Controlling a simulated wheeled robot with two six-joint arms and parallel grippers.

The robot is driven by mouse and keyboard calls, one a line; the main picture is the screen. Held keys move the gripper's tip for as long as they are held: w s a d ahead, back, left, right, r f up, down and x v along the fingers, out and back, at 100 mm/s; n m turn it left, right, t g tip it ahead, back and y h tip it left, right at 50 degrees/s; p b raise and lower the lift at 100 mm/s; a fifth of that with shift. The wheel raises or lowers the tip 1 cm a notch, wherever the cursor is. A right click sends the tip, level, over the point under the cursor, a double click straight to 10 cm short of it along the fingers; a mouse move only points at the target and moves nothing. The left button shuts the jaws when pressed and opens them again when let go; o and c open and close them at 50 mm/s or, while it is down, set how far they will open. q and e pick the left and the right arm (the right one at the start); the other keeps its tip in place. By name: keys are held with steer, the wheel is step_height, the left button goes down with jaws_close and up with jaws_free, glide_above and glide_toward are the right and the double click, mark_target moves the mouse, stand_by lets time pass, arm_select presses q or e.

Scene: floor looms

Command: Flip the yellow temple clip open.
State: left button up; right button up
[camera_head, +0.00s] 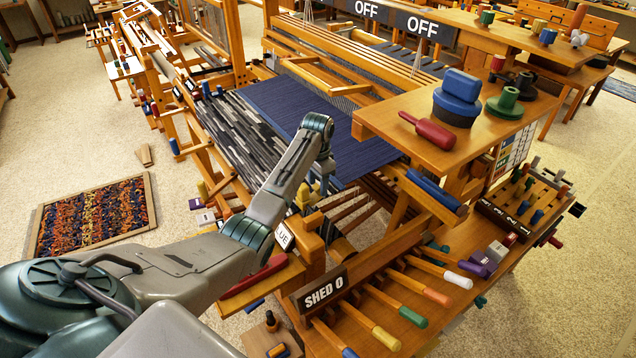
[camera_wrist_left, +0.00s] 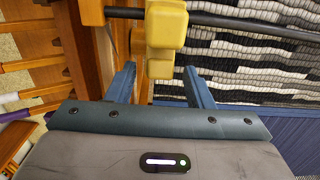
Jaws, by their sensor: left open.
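The yellow temple clip (camera_wrist_left: 165,28) is a chunky rounded block at the top centre of the left wrist view, beside a dark rod and the cloth edge. Its lower lobe reaches down to between my fingertips. My left gripper (camera_wrist_left: 160,80) is open, with one blue finger on each side of that lobe and visible gaps to both. Whether the clip is open or shut is not clear. In the head view my left gripper (camera_head: 325,180) points down at the near edge of the blue cloth, partly hidden by its own wrist. My right gripper is not in view.
Black, grey and white striped cloth (camera_wrist_left: 245,65) lies right of the clip, with blue cloth (camera_head: 290,105) beyond it in the head view. A dark rod (camera_wrist_left: 240,24) runs beside the clip. Wooden loom posts (camera_wrist_left: 80,60) stand close on the left. A "SHED 0" sign (camera_head: 323,289) is nearby.

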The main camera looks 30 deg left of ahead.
arm_select(q)
steer(key=shift+f, duration=0.75)
steer(key=shift+c, duration=0.9)
steer(key=c, duration=0.6)
steer(key=p, duration=0.1)
steer(key=s+r+t+p, duration=0.1)
steer(key=p, duration=0.1)
steer(key=shift+a+h, duration=0.2)
steer(key=shift+h, duration=0.1)
steer(key=shift+c, duration=0.2)
steer(key=shift+s+a+f+t+h+p, duration=0.15)
steer(key=shift+s+t+h+p, duration=0.15)
steer(key=shift+t+p, duration=0.5)
steer(key=shift+t, duration=0.5)
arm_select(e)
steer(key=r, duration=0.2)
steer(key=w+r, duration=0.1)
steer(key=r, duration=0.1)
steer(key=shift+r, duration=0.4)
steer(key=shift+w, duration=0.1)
